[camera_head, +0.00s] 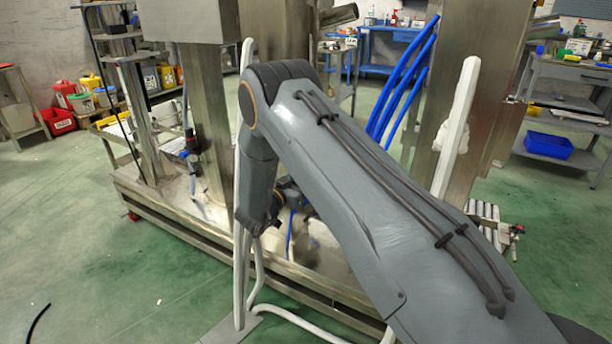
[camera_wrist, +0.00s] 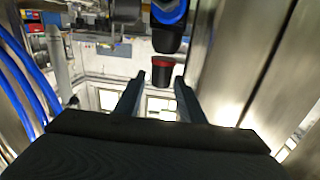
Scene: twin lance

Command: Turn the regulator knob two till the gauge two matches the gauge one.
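In the wrist view, a black knob-like cylinder with a red top (camera_wrist: 162,72) shows just past the fingertips, roughly between them. A dark cup-shaped part with a blue band (camera_wrist: 168,22) is above it. I cannot tell which is regulator knob two. My gripper (camera_wrist: 159,84) is open, its two dark fingers apart with nothing visibly held. In the head view, my arm hides most of the gripper and what is in front of it. A small blue and dark fitting (camera_head: 190,147) is on the machine at left. No readable gauge face shows in either view.
Steel columns (camera_head: 205,120) stand on a long base frame (camera_head: 190,225). Blue hoses (camera_head: 402,85) run by the right column (camera_head: 465,110). In the wrist view, a steel panel (camera_wrist: 240,60) is close at right and blue hoses (camera_wrist: 25,80) at left.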

